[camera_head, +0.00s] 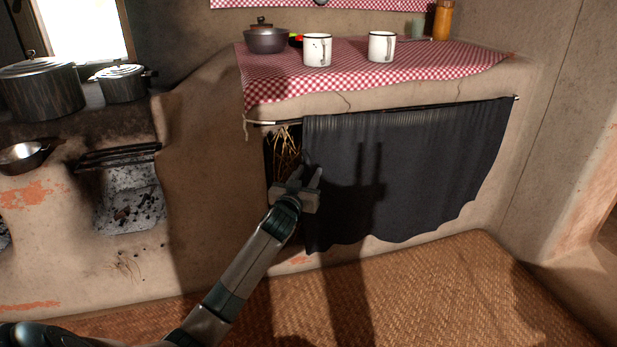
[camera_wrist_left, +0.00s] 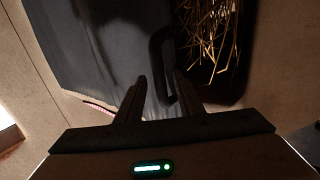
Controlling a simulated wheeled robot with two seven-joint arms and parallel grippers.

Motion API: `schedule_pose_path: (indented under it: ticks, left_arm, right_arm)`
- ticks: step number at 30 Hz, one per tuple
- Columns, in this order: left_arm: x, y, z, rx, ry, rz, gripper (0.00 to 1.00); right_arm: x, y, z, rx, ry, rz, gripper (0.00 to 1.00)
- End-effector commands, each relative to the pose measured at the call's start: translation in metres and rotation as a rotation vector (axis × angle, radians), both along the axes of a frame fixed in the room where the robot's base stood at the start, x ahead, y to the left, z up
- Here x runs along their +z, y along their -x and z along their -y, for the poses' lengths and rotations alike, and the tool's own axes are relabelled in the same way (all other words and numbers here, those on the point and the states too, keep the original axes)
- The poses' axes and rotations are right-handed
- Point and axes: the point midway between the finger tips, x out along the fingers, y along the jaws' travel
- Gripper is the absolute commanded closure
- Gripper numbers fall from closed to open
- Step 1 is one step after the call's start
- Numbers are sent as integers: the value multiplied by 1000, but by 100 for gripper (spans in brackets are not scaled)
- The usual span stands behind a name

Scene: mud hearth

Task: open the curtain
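A dark grey curtain (camera_head: 430,165) hangs from a thin rod (camera_head: 275,124) below the counter and covers most of the opening. A narrow gap at its left end shows straw (camera_head: 285,150). My left gripper (camera_head: 310,169) is at the curtain's left edge, beside the gap. In the left wrist view, the gripper's two fingers (camera_wrist_left: 161,80) stand apart, with the curtain (camera_wrist_left: 95,55) ahead and to the left and the straw (camera_wrist_left: 212,35) to the right. I cannot tell whether the fingers touch the cloth. My right gripper is not in view.
The counter above has a red checked cloth (camera_head: 290,75) with two white mugs (camera_head: 317,50) and a lidded pot (camera_head: 266,38). Pots (camera_head: 40,88) stand on the hearth at left. A woven mat (camera_head: 420,290) covers the floor in front. A wall bounds the right side.

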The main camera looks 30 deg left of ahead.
Motion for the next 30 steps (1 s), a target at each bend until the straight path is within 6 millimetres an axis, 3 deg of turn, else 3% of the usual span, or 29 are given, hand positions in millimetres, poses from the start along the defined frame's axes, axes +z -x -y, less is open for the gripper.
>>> schedule_pose_path:
  ticks: [14,18,30]
  left_arm:
    - [0,-8,-3,1,0,0,66]
    - [0,-8,-3,1,0,0,99]
    - [0,-14,2,0,2,0,100]
  right_arm:
    - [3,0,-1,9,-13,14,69]
    - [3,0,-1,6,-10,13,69]
    - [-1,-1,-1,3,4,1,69]
